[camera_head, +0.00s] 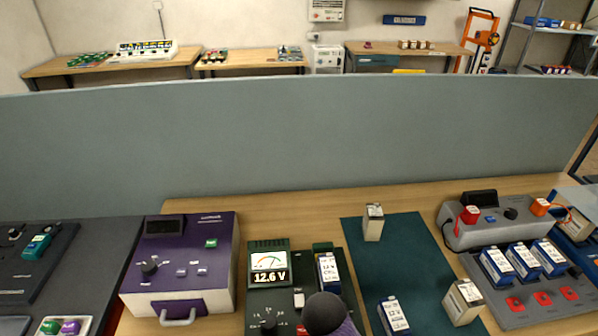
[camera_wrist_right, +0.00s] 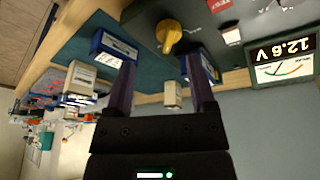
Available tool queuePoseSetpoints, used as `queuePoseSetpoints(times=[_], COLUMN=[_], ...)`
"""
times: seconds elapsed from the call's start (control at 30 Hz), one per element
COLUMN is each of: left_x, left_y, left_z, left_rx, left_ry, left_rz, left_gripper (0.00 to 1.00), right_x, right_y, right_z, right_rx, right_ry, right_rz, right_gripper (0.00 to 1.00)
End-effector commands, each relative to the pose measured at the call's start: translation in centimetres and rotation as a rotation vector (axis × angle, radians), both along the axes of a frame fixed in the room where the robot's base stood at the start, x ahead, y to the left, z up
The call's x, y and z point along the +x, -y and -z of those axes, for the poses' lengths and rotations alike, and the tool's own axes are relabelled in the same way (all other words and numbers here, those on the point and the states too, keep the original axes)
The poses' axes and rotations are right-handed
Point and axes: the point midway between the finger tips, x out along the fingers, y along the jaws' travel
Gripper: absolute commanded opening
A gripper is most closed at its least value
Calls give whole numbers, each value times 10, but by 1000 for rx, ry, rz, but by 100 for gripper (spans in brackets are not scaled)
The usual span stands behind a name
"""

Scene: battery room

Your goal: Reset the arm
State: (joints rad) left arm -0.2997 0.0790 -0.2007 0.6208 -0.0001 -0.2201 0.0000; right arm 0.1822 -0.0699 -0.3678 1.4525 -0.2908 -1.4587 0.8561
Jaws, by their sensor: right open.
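My right gripper (camera_wrist_right: 163,88) shows in the right wrist view with its two purple-grey fingers spread apart and nothing held between them. A dark rounded part of what looks like my right arm covers the front of the tester in the head view. My left gripper is not in view. The tester's meter (camera_head: 268,266) reads 12.6 V and also shows in the wrist view (camera_wrist_right: 283,62). A blue-and-white battery (camera_head: 328,271) stands at the tester's right side. In the wrist view a blue battery (camera_wrist_right: 203,65) lies partly behind one finger.
A teal mat (camera_head: 400,255) carries cream batteries (camera_head: 373,222) (camera_head: 463,303) and a blue battery (camera_head: 394,314). A purple box (camera_head: 190,245) stands left. A grey unit (camera_head: 490,230) and several blue batteries (camera_head: 523,260) stand right. A grey partition (camera_head: 300,140) rises behind the bench.

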Motion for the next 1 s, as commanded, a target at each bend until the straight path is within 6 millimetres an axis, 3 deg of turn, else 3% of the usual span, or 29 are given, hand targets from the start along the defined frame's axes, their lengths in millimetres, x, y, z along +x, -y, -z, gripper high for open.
queuePoseSetpoints(times=[0.1,0.3,0.67,0.7,0.87,1.0], left_x=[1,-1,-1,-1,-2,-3], left_y=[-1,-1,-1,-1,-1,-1], left_z=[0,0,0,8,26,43], left_rx=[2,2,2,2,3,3], left_ry=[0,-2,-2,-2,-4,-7], left_rz=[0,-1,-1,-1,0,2], left_gripper=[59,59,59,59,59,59], right_x=[-44,-98,-166,-162,-157,-158], right_y=[15,37,60,59,59,58], right_z=[0,-20,-72,-52,4,61], right_rx=[46,67,26,29,34,39], right_ry=[-41,-53,-34,-43,-67,-92], right_rz=[-125,-331,-660,-657,-656,-659], right_gripper=[71,71,71,71,71,71])
